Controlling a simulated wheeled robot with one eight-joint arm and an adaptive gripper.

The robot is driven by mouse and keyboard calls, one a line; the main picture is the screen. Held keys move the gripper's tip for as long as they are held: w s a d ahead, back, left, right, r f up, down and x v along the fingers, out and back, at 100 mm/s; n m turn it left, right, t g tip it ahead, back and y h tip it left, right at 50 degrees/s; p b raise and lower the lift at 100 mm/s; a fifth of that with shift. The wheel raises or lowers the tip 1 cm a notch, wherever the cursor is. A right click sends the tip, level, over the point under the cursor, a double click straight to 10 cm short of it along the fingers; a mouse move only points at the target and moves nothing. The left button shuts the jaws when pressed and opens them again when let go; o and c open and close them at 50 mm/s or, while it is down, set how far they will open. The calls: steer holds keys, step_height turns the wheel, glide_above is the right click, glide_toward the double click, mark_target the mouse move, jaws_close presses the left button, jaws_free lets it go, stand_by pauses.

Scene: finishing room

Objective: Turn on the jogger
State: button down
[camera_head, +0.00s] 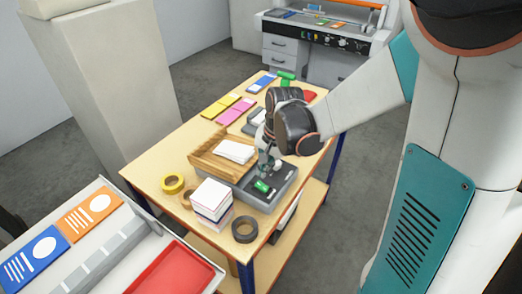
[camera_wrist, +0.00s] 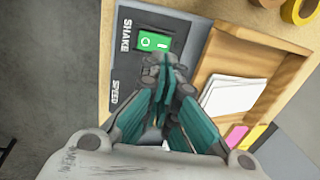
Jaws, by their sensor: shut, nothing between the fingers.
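The jogger (camera_head: 282,192) is a grey box with a wooden tray (camera_head: 207,164) holding white sheets (camera_head: 236,151), on the wooden table. Its green rocker switch (camera_head: 262,186) sits on the dark front panel. In the wrist view the switch (camera_wrist: 154,41) shows beside the word SHAKE, and SPEED is printed further along the panel. Whether the switch is pressed to on or off I cannot tell. My gripper (camera_wrist: 165,66) is shut and empty, with its fingertips just beside the switch; contact is unclear. The gripper (camera_head: 265,163) also shows above the panel in the head view. The fingers hide part of the panel.
A paper stack (camera_head: 212,200), yellow tape (camera_head: 172,184) and dark tape (camera_head: 244,229) stand near the jogger. Coloured pads (camera_head: 235,108) lie behind it. A tray bench (camera_head: 110,250) is at lower left, a machine (camera_head: 320,40) at the back. Floor at right is clear.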

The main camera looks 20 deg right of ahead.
mark_target(261, 182)
steer(key=shift+w+a+f+b, duration=0.15)
steer(key=shift+w+f+b, duration=0.1)
steer(key=shift+f, duration=0.9)
steer(key=shift+w+a+f+b, duration=0.1)
steer(key=shift+f+b, duration=0.1)
steer(key=shift+f, duration=0.9)
